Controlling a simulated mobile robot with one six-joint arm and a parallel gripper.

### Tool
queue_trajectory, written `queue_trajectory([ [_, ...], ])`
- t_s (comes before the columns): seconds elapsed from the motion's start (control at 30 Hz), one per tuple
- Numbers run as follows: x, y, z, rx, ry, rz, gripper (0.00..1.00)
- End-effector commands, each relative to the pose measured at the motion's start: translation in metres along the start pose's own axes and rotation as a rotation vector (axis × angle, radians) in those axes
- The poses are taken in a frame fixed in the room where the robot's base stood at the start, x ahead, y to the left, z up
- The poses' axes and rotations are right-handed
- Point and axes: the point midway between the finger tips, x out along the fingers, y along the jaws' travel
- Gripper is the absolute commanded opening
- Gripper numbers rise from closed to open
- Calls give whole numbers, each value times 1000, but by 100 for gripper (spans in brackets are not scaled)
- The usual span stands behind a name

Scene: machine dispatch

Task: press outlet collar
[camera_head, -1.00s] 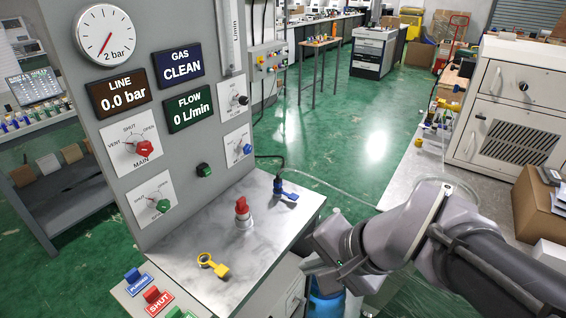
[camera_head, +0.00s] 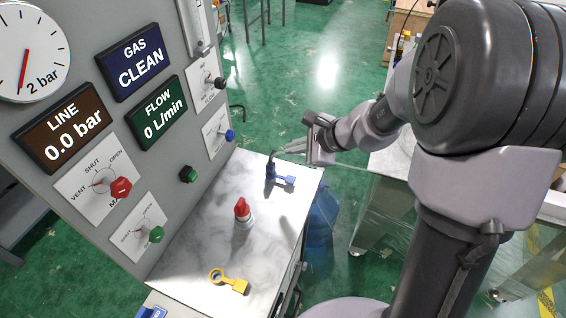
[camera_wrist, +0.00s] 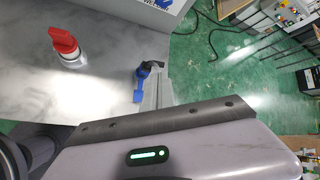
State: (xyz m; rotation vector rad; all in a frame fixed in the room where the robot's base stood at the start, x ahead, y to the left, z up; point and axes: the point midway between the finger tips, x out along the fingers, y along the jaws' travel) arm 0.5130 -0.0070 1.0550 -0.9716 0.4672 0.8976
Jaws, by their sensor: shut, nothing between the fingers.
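A blue outlet fitting with a dark elbow on top and a blue tag at its side (camera_head: 272,172) stands upright near the far right corner of the bench top. I take its blue ring to be the collar. It also shows in the wrist view (camera_wrist: 143,78). My gripper (camera_head: 298,149) is shut and empty, just right of the fitting and about level with its top. In the wrist view my grey fingers (camera_wrist: 158,92) overlap the fitting's right side. I cannot tell whether they touch it.
A red-capped knob (camera_head: 242,210) stands mid-bench, and a yellow ring with a tag (camera_head: 229,281) lies at the front. The panel (camera_head: 178,90) with gauge, displays and knobs rises on the left. A blue bottle (camera_head: 322,215) stands below the bench's right edge.

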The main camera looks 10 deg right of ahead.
Motion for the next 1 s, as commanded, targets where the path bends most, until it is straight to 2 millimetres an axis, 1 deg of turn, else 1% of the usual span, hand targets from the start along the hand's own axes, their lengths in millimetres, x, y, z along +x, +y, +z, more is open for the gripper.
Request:
queue_trajectory([
  [0.27,1,1,0,-2,-1,1,0],
  [0.43,7,6,-5,-2,-1,1,0],
  [0.57,18,14,-13,-3,-1,1,0],
  [0.9,54,40,-39,-4,-1,1,0],
  [1.0,61,45,-44,-4,-1,1,0],
])
